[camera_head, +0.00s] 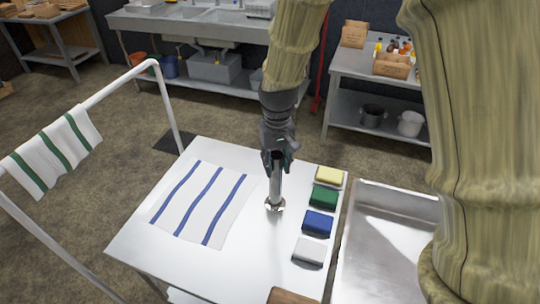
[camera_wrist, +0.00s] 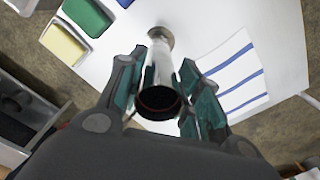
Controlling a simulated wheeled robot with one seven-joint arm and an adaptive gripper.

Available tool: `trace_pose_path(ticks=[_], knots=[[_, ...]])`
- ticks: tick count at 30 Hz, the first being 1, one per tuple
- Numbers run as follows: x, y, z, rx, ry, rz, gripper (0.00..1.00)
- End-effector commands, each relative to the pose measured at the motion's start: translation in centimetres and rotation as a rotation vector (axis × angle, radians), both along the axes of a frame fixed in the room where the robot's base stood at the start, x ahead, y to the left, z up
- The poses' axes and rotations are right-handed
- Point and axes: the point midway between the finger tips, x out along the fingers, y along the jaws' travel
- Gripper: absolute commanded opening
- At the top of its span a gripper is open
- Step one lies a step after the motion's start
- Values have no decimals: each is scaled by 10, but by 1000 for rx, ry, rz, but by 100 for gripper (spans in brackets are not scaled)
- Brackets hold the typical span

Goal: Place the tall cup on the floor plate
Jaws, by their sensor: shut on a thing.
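The tall cup (camera_head: 275,192) is a slim metal cylinder with a wide round foot. It stands upright over the steel table, between the striped cloth and the row of blocks. I cannot tell whether its foot touches the table. My gripper (camera_head: 278,166) is shut on the cup's upper part from above. In the wrist view the cup (camera_wrist: 161,75) sits between both fingers of my gripper (camera_wrist: 159,88), its dark open mouth towards the camera and its foot farther away. A dark flat plate (camera_head: 176,143) lies on the floor behind the table, partly hidden by the table and rail.
A white cloth with blue stripes (camera_head: 201,204) lies left on the table. Yellow (camera_head: 330,176), green (camera_head: 325,197), blue (camera_head: 318,222) and white (camera_head: 309,250) blocks line its right side. A steel pan (camera_head: 385,245) is at right. A white rail (camera_head: 120,82) with a towel stands left.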

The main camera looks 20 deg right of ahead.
Motion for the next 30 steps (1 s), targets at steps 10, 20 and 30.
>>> trace_pose_path(ticks=[10, 20, 30], knots=[[56, -3, -4, 0, 0, 0, 0], [63, -3, -12, 0, 3, 0, 0], [63, -4, -39, 0, 0, 0, 0]])
